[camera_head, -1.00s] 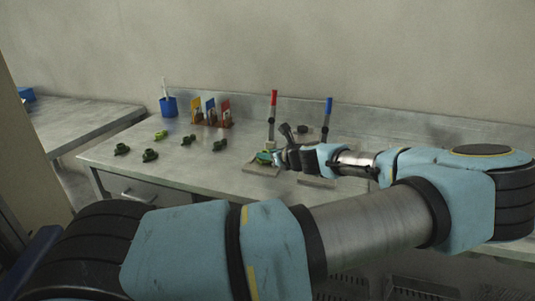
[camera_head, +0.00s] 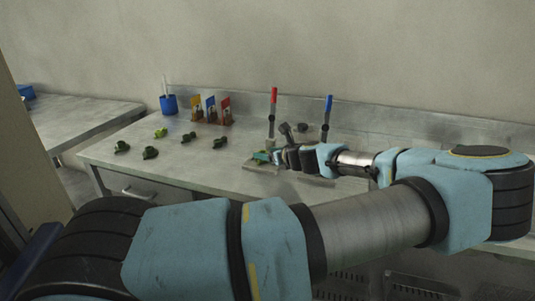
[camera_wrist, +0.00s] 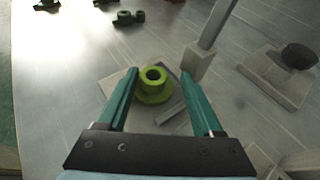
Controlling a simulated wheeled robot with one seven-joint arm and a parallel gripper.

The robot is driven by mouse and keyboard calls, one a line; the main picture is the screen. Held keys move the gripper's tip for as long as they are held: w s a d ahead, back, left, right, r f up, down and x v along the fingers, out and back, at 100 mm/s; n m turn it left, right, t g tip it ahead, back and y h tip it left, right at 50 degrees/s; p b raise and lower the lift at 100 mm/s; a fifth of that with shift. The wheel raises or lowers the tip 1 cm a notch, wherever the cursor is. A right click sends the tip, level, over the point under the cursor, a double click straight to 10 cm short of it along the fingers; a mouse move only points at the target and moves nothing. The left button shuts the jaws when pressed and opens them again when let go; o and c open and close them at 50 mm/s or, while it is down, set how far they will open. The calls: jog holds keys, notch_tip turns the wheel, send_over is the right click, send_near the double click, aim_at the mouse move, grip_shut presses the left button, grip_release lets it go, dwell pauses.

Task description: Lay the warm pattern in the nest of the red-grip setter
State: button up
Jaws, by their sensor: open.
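The lime-green flanged pattern (camera_wrist: 152,76) stands upright, hole facing up, on the grey base plate (camera_wrist: 113,84) of a setter in the wrist view. My gripper (camera_wrist: 158,73) is open, one teal finger on each side of it, with gaps showing. In the head view my gripper (camera_head: 263,157) is at the setter with the red grip (camera_head: 274,96), and mostly hides the pattern. A setter post (camera_wrist: 205,45) rises just right of the pattern. I cannot tell whether the pattern is fully seated in the nest.
A second setter with a blue grip (camera_head: 328,104) stands to the right. Several green patterns, including a lime one (camera_head: 160,133), lie on the left of the bench. Coloured cards (camera_head: 211,108) and a blue cup (camera_head: 168,104) stand behind them.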

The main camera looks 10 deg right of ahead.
jog(key=b+v, duration=0.1)
jog(key=v, duration=0.5)
jog(key=b+v, duration=0.2)
jog(key=v, duration=0.4)
jog(key=shift+r, duration=0.25)
